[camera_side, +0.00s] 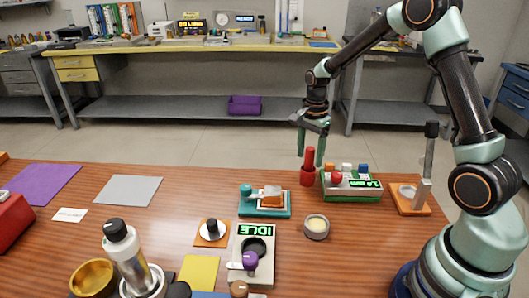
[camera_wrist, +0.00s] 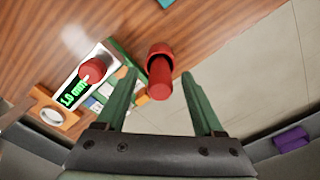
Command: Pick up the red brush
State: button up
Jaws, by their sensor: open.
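The red brush (camera_side: 308,168) stands upright on the wooden table in the side view, with a wider red base and a narrower handle. It also shows in the wrist view (camera_wrist: 159,78), between my two green fingers and a little beyond their tips. My gripper (camera_side: 310,152) is open and points down over the brush, one finger on each side of the handle in the side view. I cannot tell whether either finger touches it. In the wrist view my gripper (camera_wrist: 160,85) holds nothing.
A green-and-white device with a red knob (camera_side: 351,184) stands close to the right of the brush. An orange-based stand with an upright lever (camera_side: 411,197) is further right. A small round dish (camera_side: 316,227) and a teal-based device (camera_side: 265,203) are nearer the camera.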

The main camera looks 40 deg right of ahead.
grip_shut()
jog(key=shift+r, duration=0.15)
notch_tip(320, 180, up, 20)
dwell(0.6)
